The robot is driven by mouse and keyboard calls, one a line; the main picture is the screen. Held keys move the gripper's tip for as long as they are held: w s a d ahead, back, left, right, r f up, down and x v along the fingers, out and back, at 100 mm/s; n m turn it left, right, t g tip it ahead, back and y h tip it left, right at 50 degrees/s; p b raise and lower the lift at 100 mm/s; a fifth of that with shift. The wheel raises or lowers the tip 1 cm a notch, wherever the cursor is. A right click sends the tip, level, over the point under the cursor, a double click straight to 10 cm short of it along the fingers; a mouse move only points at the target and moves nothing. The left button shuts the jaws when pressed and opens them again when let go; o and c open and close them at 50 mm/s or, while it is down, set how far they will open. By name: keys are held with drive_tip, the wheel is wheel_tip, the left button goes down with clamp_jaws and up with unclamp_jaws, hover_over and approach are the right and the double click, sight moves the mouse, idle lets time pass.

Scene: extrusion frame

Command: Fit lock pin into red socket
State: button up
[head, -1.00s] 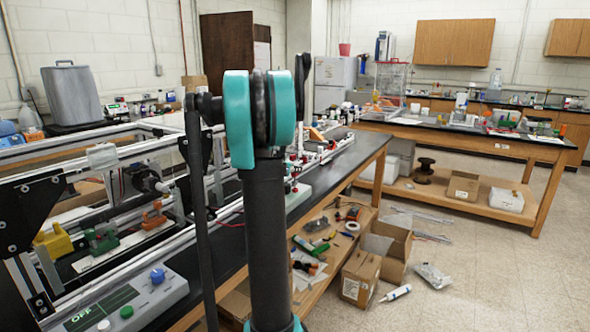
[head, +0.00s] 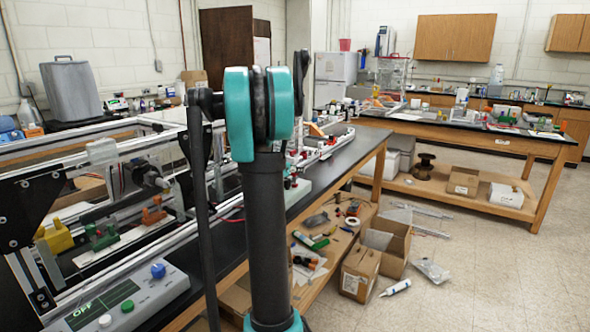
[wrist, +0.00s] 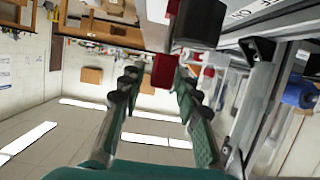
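My gripper (wrist: 156,78) shows in the wrist view with its two green-and-black fingers spread apart. A small red block (wrist: 165,70) appears between the fingertips, nearer the right finger, with a clear gap on the left side. I cannot tell whether it is the red socket or how far beyond the tips it is. A dark cylinder-like part (wrist: 198,22) is just above and right of it. No lock pin can be made out for certain. In the head view my gripper cannot be made out, and my arm covers the middle of the picture.
An aluminium extrusion frame (head: 120,165) stands on the bench at the left. Inside it are a yellow part (head: 58,236), a green part (head: 102,236) and an orange part (head: 153,211). A control box (head: 125,298) reads OFF. Open cardboard boxes (head: 360,272) sit low beside the bench.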

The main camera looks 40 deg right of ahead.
drive_tip(key=shift+o, duration=0.4)
drive_tip(key=v, duration=1.2)
